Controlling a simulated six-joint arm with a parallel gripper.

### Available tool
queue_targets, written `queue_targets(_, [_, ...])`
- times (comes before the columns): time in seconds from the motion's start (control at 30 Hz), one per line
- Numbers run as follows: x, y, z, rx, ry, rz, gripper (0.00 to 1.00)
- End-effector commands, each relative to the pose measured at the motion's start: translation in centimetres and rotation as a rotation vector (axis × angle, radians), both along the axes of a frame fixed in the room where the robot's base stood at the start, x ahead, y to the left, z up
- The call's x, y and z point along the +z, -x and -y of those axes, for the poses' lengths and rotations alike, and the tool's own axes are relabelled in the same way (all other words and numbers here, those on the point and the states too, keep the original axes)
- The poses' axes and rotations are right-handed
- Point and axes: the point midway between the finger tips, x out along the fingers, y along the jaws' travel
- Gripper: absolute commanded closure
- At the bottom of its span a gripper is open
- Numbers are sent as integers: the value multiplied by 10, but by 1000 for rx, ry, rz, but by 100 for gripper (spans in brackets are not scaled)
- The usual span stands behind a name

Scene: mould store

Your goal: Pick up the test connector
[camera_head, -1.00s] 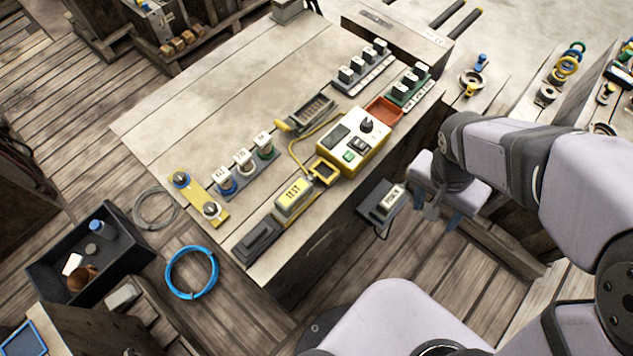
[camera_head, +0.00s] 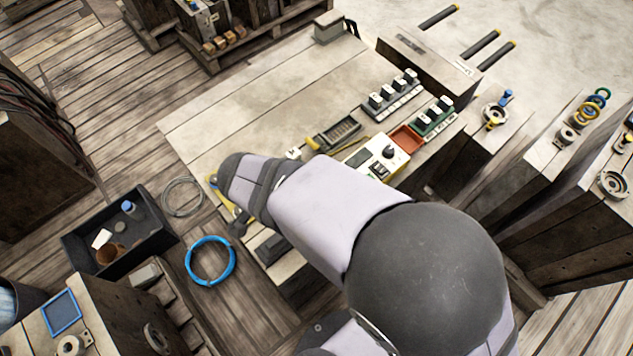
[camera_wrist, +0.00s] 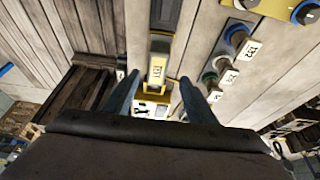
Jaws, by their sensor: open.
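The test connector (camera_wrist: 159,60), a grey and yellow block with a white label, lies on the bench in the wrist view. My gripper (camera_wrist: 159,78) is open. Its two fingers show on either side of the connector in the picture, with clear gaps, and nothing is held. I cannot tell how far above the bench the fingertips are. In the head view my arm hides the connector and most of the gripper. The yellow and white tester (camera_head: 376,156) sits on the bench to the right of my arm; part of it shows in the wrist view (camera_wrist: 153,104).
A dark block (camera_wrist: 166,12) lies beyond the connector. Labelled plugs (camera_wrist: 227,76) stand in a row to its right. In the head view, a red tray (camera_head: 406,139), a green plug block (camera_head: 434,119) and a grey one (camera_head: 394,98) line the bench. The bench's far left (camera_head: 230,125) is clear.

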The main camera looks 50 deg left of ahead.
Motion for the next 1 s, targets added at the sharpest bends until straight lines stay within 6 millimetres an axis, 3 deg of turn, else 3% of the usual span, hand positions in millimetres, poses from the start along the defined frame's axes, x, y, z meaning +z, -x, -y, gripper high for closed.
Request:
queue_targets(0.53, [-25,-12,3,-2,4,-1,48])
queue_targets(1.0, [-66,-31,6,0,2,-1,48])
